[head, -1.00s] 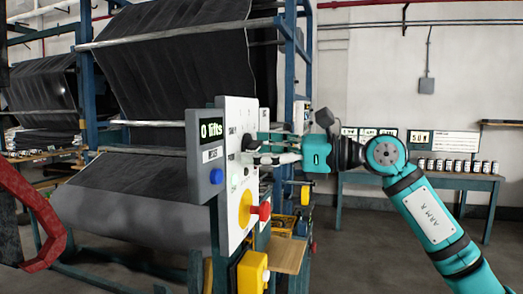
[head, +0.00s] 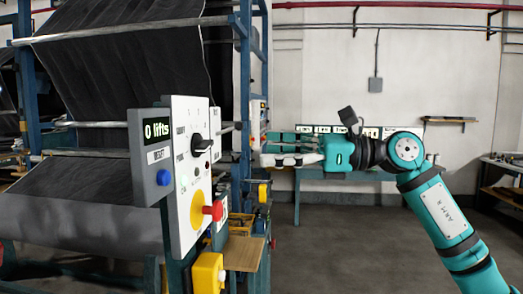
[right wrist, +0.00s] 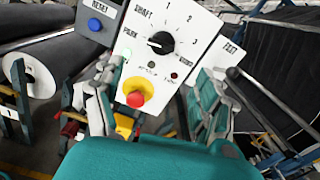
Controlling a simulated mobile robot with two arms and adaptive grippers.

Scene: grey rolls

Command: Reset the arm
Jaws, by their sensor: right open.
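My right gripper (head: 266,148) is open and empty. In the head view it reaches in from the right, its fingers pointing left toward the control panel (head: 176,222), with a visible gap between them. The white panel carries a black rotary knob (head: 200,145), a red stop button (head: 215,210) on a yellow base, and a grey box with a blue button (head: 164,178) and a "0 lifts" display (head: 157,130). In the right wrist view the open fingers (right wrist: 150,100) frame the panel's lower part, and the knob (right wrist: 160,42) points left, near "PARK". My left gripper is out of view.
A loom frame with dark cloth (head: 130,70) fills the left. A yellow box (head: 208,272) and a wooden board (head: 243,253) sit below the panel. A teal table (head: 300,178) stands against the back wall. The floor at centre right is clear.

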